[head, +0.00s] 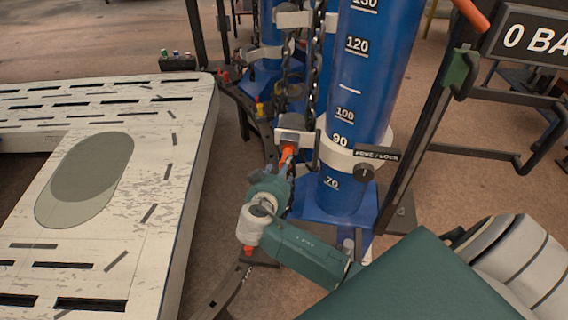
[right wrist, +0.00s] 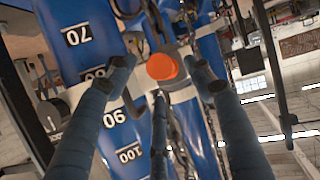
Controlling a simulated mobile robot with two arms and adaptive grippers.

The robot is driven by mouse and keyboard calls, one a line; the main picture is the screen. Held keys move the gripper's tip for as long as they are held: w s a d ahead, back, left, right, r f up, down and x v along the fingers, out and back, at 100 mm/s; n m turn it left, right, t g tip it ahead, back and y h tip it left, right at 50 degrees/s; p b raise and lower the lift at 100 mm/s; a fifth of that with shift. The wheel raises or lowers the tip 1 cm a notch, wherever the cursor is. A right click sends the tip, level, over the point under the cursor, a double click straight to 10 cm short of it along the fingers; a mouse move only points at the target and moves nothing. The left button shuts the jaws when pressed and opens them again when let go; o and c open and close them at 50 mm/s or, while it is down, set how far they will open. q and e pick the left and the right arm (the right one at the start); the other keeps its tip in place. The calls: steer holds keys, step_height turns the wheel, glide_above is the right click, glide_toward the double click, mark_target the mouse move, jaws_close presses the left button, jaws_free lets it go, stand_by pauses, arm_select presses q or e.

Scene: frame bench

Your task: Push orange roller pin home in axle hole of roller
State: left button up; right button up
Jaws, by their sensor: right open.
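The orange roller pin (head: 288,154) points out of a white and grey bracket (head: 294,137) beside the blue column. In the right wrist view its round orange end (right wrist: 162,67) faces the camera. The roller appears to be the dark grey part (head: 291,119) at the bracket; its axle hole is hidden, and I cannot tell how deep the pin sits. My right gripper (head: 281,168) is just below the pin. In the right wrist view its blue-grey fingers (right wrist: 163,78) are spread around the pin's end with gaps visible. My left gripper is not in view.
A blue cylinder (head: 376,60) with a number scale stands close right of the bracket, with a knob (head: 364,173) low on it. Dark chains (head: 313,75) hang beside it. A worn slotted white board (head: 190,150) fills the left. A black frame (head: 420,140) stands at right.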

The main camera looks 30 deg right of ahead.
mark_target(287, 149)
steer(key=shift+p+x, duration=0.3)
steer(key=shift+x, duration=1.7)
steer(key=shift+c, duration=0.6)
steer(key=shift+f, duration=0.1)
jaws_close()
